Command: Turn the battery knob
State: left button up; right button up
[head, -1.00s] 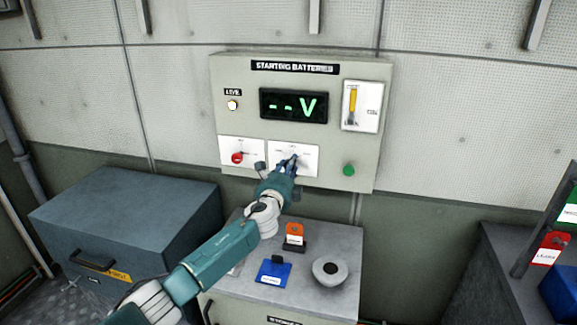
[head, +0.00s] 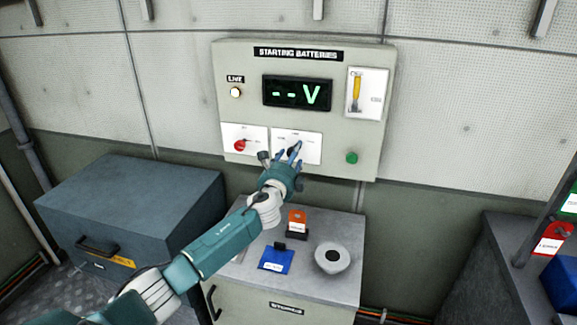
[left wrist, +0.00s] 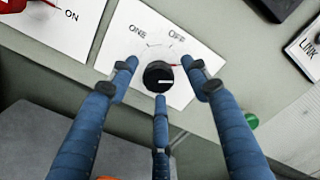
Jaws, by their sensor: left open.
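The black battery knob (left wrist: 159,77) sits on a white plate (left wrist: 185,25) with the words ONE and OFF, in the left wrist view. A white mark on its face points to the right of that picture. My left gripper (left wrist: 160,72) is open, its blue fingers spread around the knob, with visible gaps at the sides. In the head view the left gripper (head: 290,150) is in front of this plate (head: 314,150) and its fingers partly hide the knob. I cannot tell whether a finger touches it. My right gripper is not in view.
The battery panel (head: 225,75) carries a display (head: 298,93) reading "--V", a lit lamp (head: 235,92), a red knob (head: 240,146) and a green button (head: 352,158). Below, a cabinet (head: 345,225) holds a blue item (head: 276,260), an orange item (head: 297,220) and a round grey object (head: 332,257).

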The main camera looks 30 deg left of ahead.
pick_arm(q)
jog(key=v, duration=1.1)
jog(key=shift+d, duration=0.25)
